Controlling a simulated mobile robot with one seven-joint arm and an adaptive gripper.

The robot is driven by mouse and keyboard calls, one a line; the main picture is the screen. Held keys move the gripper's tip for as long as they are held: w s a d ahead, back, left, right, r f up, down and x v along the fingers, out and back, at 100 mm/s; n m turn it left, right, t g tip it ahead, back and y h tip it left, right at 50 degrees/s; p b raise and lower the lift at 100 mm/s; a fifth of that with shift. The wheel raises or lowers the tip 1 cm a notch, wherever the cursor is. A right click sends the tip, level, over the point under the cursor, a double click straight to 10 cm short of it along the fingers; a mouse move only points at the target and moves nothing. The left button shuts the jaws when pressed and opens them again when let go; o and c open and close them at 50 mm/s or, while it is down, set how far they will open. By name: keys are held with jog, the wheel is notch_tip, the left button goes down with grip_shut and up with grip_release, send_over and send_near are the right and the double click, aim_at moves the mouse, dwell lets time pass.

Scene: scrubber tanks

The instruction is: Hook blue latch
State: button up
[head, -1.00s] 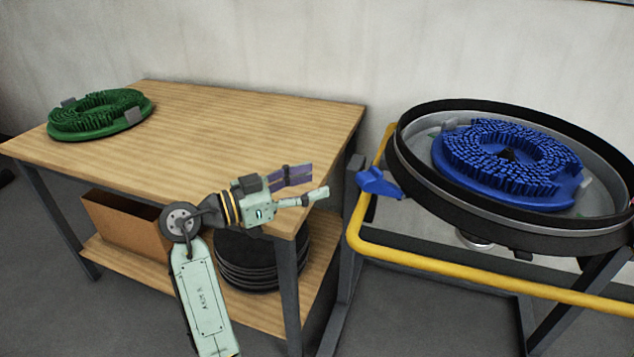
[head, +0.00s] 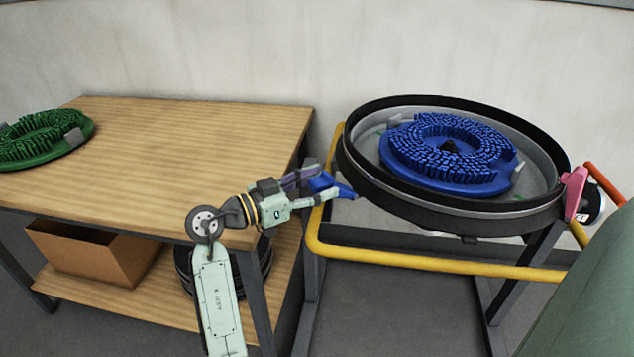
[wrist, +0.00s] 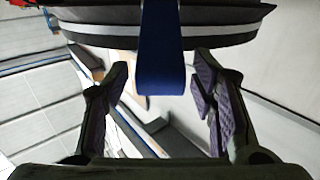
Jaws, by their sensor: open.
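The blue latch (head: 330,185) sticks out at the left side of the round black-rimmed tank (head: 450,215). My gripper (head: 313,187) is open at the latch, its fingers reaching toward it from the left. In the wrist view the blue latch (wrist: 161,60) hangs down from the tank's rim (wrist: 225,35) at the top middle. The open fingers of my gripper (wrist: 160,90) stand to either side of the latch's lower end, with a gap on both sides. In the head view the fingers partly hide the latch.
A blue brush disc (head: 450,155) sits in the tank. A pink latch (head: 574,195) is on the tank's right side. A yellow tube frame (head: 430,264) runs below. A wooden table (head: 190,150) stands left, holding a green brush (head: 40,140), with a cardboard box (head: 95,252) underneath.

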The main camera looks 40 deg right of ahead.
jog(key=shift+c, duration=0.4)
grip_shut()
dwell(0.5)
